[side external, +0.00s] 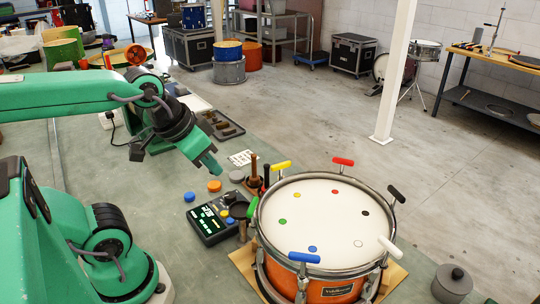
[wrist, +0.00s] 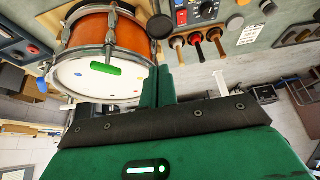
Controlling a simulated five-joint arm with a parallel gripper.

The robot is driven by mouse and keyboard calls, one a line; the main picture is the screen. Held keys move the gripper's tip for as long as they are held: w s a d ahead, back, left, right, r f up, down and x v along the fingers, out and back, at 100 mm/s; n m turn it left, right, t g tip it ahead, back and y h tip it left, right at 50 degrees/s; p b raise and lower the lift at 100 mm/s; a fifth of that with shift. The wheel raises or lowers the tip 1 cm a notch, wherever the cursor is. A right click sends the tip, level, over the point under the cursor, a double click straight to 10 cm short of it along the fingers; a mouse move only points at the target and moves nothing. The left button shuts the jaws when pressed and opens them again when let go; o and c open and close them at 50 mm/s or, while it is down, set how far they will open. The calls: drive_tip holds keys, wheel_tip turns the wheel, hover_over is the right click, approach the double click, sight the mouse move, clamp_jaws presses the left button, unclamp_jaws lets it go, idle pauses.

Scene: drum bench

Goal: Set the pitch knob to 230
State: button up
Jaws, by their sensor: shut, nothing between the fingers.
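A dark control box (side external: 208,226) with small lit green readouts stands on the bench, left of the drum. It has a blue knob (side external: 230,220) and an orange-yellow knob (side external: 224,213); which one is the pitch knob I cannot tell, and the readings are too small to read. Part of the box (wrist: 203,12) also shows at the top edge of the wrist view. My gripper (side external: 212,166) is shut and empty, above the bench and up from the box in the side view, apart from it. Its green fingers (wrist: 162,72) show together in the wrist view.
An orange drum (side external: 325,291) with coloured handles stands right of the box. A black round pad (side external: 239,211) sits between them, with upright wooden-handled tools (side external: 254,172) behind. Loose blue (side external: 189,197), orange (side external: 214,186) and grey (side external: 237,176) discs lie near the box.

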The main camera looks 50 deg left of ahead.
drive_tip(key=o, duration=1.1)
drive_tip(key=shift+w+a, duration=0.15)
drive_tip(key=shift+w, duration=0.1)
drive_tip(key=g, duration=0.5)
approach(231, 194)
drive_tip(key=shift+w+d+f+m, duration=0.1)
drive_tip(key=shift+d+f+m, duration=0.05)
drive_tip(key=shift+d+m, duration=0.3)
drive_tip(key=shift+w+a+f, duration=0.1)
drive_tip(key=shift+a+f, duration=0.05)
drive_tip(key=shift+f, duration=0.15)
drive_tip(key=shift+f, duration=0.1)
drive_tip(key=shift+a+f, duration=0.2)
drive_tip(key=shift+f, duration=3.6)
